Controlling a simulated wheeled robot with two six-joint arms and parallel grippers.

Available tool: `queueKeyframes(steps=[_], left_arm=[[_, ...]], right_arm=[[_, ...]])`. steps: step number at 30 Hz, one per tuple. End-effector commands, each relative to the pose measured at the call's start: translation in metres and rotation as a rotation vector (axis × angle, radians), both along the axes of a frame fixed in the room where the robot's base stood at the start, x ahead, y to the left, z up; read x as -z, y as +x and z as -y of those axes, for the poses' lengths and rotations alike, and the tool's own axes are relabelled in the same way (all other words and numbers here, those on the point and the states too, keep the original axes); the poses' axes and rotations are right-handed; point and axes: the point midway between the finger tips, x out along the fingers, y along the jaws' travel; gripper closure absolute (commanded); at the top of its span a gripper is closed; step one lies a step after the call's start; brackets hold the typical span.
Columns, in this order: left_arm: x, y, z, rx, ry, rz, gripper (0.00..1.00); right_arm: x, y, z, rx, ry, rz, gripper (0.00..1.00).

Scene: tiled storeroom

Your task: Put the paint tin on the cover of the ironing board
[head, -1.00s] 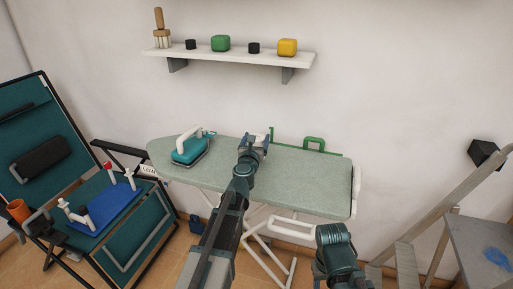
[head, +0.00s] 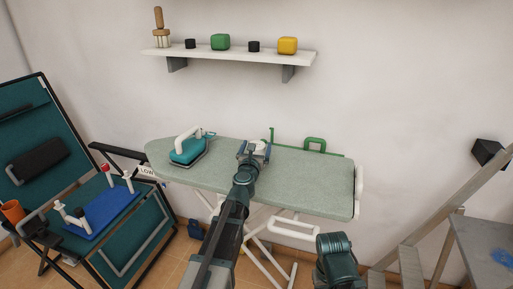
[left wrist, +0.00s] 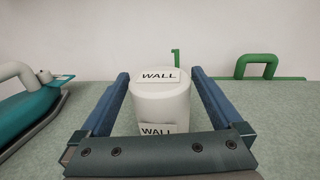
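The paint tin (left wrist: 161,103) is a white cylinder with "WALL" labels, upright in the left wrist view; in the head view it is small and partly covered. My left gripper (head: 255,148) has one blue finger on each side of the tin, and the fingertips look closed against it. The tin is over the middle of the ironing board's grey-green cover (head: 310,180). Its base is hidden, so I cannot tell whether it touches the cover. My right gripper is out of view; only my right arm shows at the bottom.
A teal iron (head: 188,150) stands on the board's left end. A green rail with a loop (head: 315,145) runs along the back edge. The cover's right part is clear. A wall shelf (head: 230,55) is above; a folding chair (head: 120,230) and a stepladder (head: 410,265) flank the board.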

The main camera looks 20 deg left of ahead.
Motion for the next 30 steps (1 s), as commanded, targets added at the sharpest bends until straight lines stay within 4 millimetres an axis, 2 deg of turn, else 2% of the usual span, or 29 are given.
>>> queueKeyframes(steps=[7,14,24,30], left_arm=[[-0.005,0.0,0.0,0.0,0.0,0.0,0.0],[-0.003,-0.033,0.004,0.0,-0.001,0.0,0.0],[-0.003,-0.1,0.012,0.0,0.0,0.0,0.0],[-0.003,-0.119,0.015,0.0,0.001,0.0,0.0]], right_arm=[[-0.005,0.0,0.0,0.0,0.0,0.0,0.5],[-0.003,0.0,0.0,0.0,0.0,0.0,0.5],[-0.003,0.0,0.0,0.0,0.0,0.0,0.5],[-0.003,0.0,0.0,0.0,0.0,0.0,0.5]])
